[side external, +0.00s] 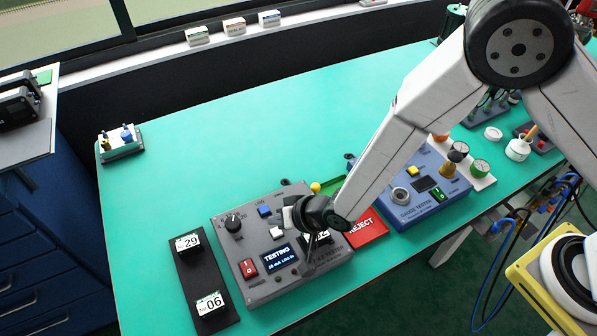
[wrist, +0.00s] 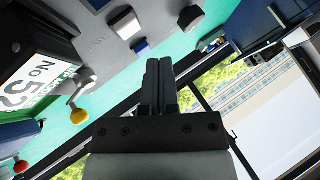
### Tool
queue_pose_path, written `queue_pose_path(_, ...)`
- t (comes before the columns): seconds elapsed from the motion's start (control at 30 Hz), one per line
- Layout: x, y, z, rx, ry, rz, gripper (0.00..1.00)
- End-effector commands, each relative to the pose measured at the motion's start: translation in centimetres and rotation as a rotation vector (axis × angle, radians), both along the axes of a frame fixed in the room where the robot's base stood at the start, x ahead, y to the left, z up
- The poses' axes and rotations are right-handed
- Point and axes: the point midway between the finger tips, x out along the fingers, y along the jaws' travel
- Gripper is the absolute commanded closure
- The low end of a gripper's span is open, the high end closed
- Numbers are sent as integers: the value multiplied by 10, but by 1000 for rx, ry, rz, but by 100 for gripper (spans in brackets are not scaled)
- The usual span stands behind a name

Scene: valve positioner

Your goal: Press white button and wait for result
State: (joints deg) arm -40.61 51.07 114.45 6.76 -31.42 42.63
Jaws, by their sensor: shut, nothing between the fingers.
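The white button (side external: 277,232) is on the grey tester box (side external: 222,236), below the blue button (side external: 264,211). The box's screen (side external: 278,257) reads TESTING, with a smaller line under it. In the wrist view, my gripper (wrist: 160,64) is shut and empty, its dark fingers side by side. The white button (wrist: 124,22) shows up and left of the fingertips, with the blue button (wrist: 139,46) closer to them. I cannot tell whether the fingers touch anything. In the side view, my arm's end is over the right part of the box and partly hides the unit numbered 52.
A black knob (side external: 233,222) and a red switch (side external: 248,268) are on the box. A red REJECT tray (side external: 367,230) and a blue gauge tester (side external: 425,208) stand right. The table's far left is mostly clear.

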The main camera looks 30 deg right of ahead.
Motion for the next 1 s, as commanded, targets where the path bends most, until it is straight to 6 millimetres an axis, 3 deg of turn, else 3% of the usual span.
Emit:
queue_pose_path(0.4, 0, 0, 27, 1, 0, -1, 100)
queue_pose_path(1.0, 0, 0, 28, 1, 0, -1, 100)
